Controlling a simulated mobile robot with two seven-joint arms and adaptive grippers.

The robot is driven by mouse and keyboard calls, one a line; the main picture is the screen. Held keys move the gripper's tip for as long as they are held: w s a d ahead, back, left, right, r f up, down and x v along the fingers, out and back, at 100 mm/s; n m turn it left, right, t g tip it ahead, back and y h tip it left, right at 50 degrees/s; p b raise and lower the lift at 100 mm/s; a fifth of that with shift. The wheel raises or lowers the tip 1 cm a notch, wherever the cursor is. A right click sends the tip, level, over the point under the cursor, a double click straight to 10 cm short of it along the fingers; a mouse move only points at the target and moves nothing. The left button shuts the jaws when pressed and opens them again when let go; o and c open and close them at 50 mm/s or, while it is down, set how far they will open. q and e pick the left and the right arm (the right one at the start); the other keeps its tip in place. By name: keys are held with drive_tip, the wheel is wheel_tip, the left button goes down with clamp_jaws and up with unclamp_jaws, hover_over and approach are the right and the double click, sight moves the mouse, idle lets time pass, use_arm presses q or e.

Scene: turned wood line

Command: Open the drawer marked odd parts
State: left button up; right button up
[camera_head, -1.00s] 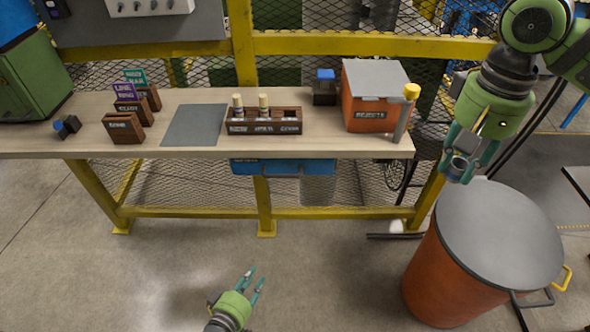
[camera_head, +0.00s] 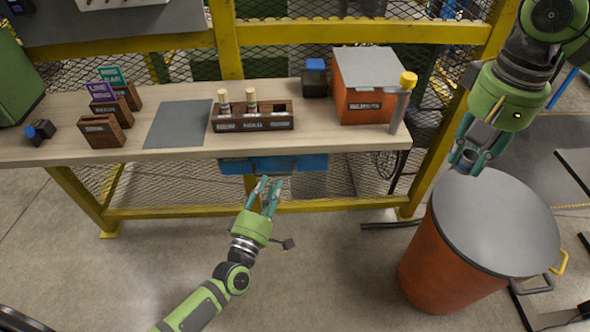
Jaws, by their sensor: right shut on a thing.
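The blue drawer (camera_head: 306,163) hangs under the front edge of the workbench, and I see no gap that shows it pulled out. Its label is too small to read, and its grey handle is partly hidden by my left gripper. My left gripper (camera_head: 271,185) is open, its two teal fingers apart and pointing at the drawer's front by the handle. I cannot tell whether they touch the handle. My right gripper (camera_head: 466,168) is at the right, above the lidded orange drum, shut on a small dark cylindrical piece (camera_head: 467,157).
The workbench (camera_head: 180,145) carries wooden label boxes (camera_head: 102,132), a grey mat (camera_head: 178,124), a wooden rack (camera_head: 252,123) with two pegs, and an orange rejects bin (camera_head: 365,108). The orange drum (camera_head: 440,260) stands at right. The floor before the bench is clear.

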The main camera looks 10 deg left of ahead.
sight(277, 174)
use_arm(q)
drive_tip(key=x, duration=0.5)
use_arm(e)
drive_tip(key=shift+r, duration=0.15)
use_arm(q)
clamp_jaws()
drive_tip(key=shift+s, duration=0.1)
use_arm(e)
drive_tip(key=shift+r, duration=0.1)
